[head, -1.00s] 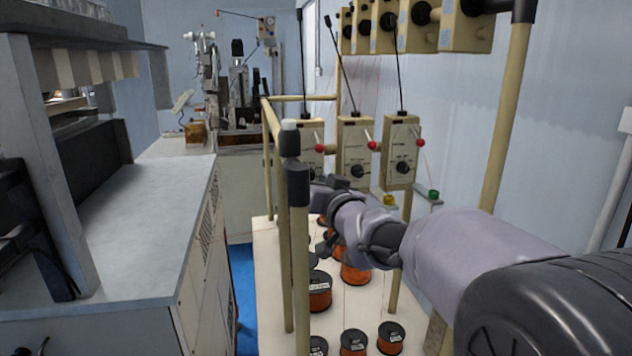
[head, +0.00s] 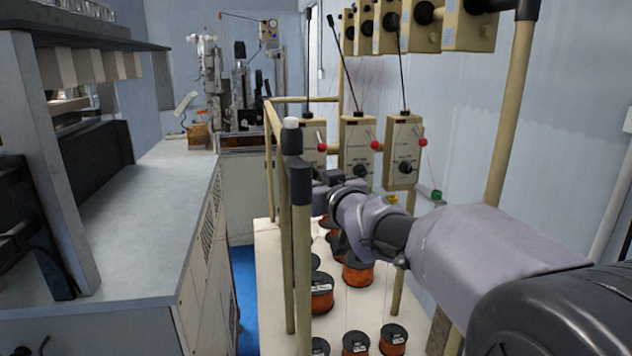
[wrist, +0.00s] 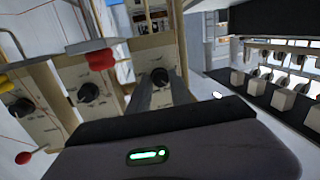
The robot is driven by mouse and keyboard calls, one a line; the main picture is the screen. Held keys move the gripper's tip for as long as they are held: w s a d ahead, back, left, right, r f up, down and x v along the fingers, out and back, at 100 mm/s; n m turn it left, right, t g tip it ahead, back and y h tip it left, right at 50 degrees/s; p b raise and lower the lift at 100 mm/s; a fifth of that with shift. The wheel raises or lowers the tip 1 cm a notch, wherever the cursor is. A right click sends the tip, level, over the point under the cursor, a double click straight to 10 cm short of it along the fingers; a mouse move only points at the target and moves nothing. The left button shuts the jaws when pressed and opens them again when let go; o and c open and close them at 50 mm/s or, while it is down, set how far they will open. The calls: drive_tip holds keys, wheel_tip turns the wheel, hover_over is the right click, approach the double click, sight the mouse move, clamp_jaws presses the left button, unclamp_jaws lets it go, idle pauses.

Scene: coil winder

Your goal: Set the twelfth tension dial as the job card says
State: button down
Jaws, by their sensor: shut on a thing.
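Tension units with black dials hang in a row on a cream frame. In the wrist view my gripper (wrist: 160,88) has its two fingers on either side of a black dial (wrist: 160,76) on a cream tension unit (wrist: 172,60), shut on it. Two more dials show to its left, one in the middle (wrist: 88,93) and one at far left (wrist: 22,107). In the head view my gripper (head: 322,178) is at the lower part of the leftmost visible lower unit (head: 313,140), whose dial is hidden. The dial's pointer and scale are too small to read. No job card is legible.
Two neighbouring units, a middle one (head: 357,140) and a right one (head: 404,140), carry red balls and thin rods. Orange wire spools (head: 357,272) stand below. A cream post (head: 302,250) rises near my arm. A grey bench (head: 140,240) is at left.

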drive_tip(key=c, duration=1.2)
unclamp_jaws()
drive_tip(key=p+v, duration=0.2)
drive_tip(key=v, duration=1.5)
drive_tip(key=shift+s+d+f, duration=0.1)
drive_tip(key=shift+s, duration=0.1)
